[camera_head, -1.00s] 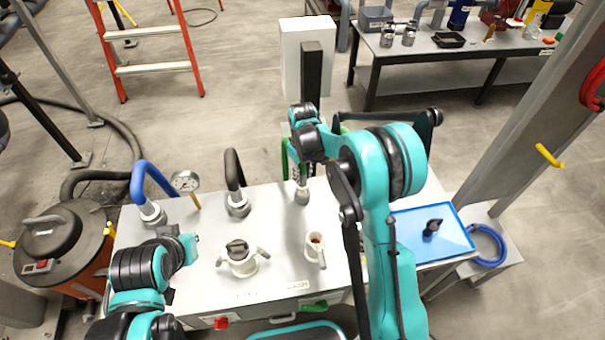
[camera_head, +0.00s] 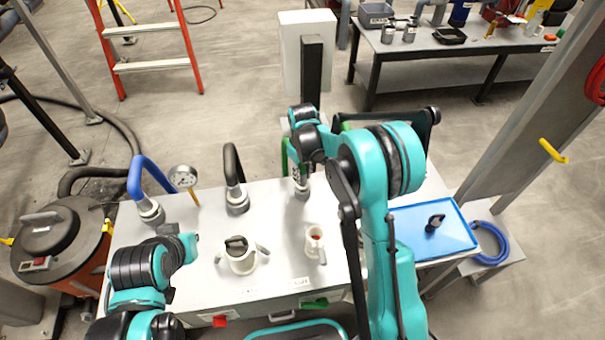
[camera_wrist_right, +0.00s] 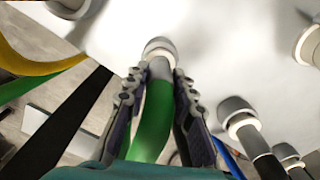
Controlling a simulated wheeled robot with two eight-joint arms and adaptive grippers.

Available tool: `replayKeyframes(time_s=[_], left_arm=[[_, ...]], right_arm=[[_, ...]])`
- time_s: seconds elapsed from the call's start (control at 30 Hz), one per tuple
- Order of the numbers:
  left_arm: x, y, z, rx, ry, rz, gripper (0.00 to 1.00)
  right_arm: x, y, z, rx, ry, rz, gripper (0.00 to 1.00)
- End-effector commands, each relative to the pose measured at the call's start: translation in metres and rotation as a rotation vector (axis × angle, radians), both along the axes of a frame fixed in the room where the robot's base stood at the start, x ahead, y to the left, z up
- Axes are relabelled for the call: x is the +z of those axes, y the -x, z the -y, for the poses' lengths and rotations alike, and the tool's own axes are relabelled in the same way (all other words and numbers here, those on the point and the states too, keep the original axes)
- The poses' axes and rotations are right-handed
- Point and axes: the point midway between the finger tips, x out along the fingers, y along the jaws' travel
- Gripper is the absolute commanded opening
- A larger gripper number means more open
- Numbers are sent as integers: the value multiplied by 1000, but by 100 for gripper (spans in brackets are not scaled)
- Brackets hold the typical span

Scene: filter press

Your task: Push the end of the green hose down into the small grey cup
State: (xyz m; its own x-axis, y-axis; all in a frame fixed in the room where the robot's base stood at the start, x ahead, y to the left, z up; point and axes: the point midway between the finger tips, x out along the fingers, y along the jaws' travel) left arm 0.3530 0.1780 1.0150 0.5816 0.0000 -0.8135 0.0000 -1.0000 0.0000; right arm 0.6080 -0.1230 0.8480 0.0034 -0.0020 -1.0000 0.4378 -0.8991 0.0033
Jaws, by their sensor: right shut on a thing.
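The green hose (camera_wrist_right: 152,125) runs between the fingers of my right gripper (camera_wrist_right: 158,88) in the right wrist view. The gripper is shut on it near its pale grey end. That end meets a small grey cup (camera_wrist_right: 158,47) on the white bench top; how deep it sits is hard to tell. In the head view the green hose (camera_head: 285,158) shows beside my right gripper (camera_head: 300,172), just above the cup (camera_head: 302,193). My left gripper (camera_head: 188,246) is over the left front of the bench, and its jaws are unclear.
A blue hose (camera_head: 135,178) and a black hose (camera_head: 232,165) stand in similar cups to the left. A blue tray (camera_head: 405,222) lies at right.

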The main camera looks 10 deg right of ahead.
Motion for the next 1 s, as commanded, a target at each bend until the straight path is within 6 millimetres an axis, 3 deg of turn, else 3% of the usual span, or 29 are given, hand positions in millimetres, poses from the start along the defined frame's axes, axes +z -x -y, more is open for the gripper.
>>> replayKeyframes(time_s=[0.17, 0.2, 0.27, 0.67, 1.0], left_arm=[[1, 0, 0, 0, 0, 0, 0], [1, 0, 0, 0, 0, 0, 0], [1, 0, 0, 0, 0, 0, 0], [0, 0, 0, 0, 0, 0, 0], [0, 0, 0, 0, 0, 0, 0]], right_arm=[[0, 0, 0, 0, 0, 0, 0], [0, 0, 0, 0, 0, 0, 35], [0, 0, 0, 0, 0, 0, 49], [8, 0, 0, 0, 0, 0, 49], [76, 0, 0, 0, 0, 0, 49]])
